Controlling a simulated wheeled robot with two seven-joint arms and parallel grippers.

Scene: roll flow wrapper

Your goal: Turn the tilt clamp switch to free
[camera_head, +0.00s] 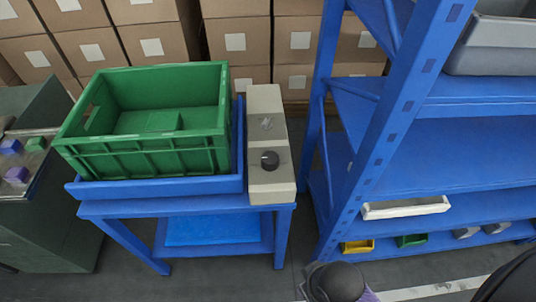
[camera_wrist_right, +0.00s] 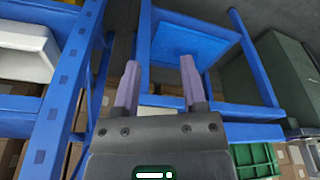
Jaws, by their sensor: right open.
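A grey control box (camera_head: 264,100) stands at the right end of the blue stand, beside the green crate, in the head view. It carries a round black knob (camera_head: 270,160) and, farther back, a small light grey switch (camera_head: 267,124). No labels are readable, so I cannot tell which is the tilt clamp switch or its setting. My right gripper (camera_wrist_right: 159,63) is open and empty in the right wrist view, its two purple fingers apart, with the blue stand beyond them. It touches neither control. My left gripper is not in view.
The green crate (camera_head: 150,158) sits in a blue tray (camera_head: 150,188) on the blue stand (camera_head: 190,207). A tall blue shelf rack (camera_head: 385,130) rises to the right, with a narrow gap of floor between. A dark green cabinet (camera_head: 55,220) stands left. Stacked cartons (camera_head: 235,42) line the back.

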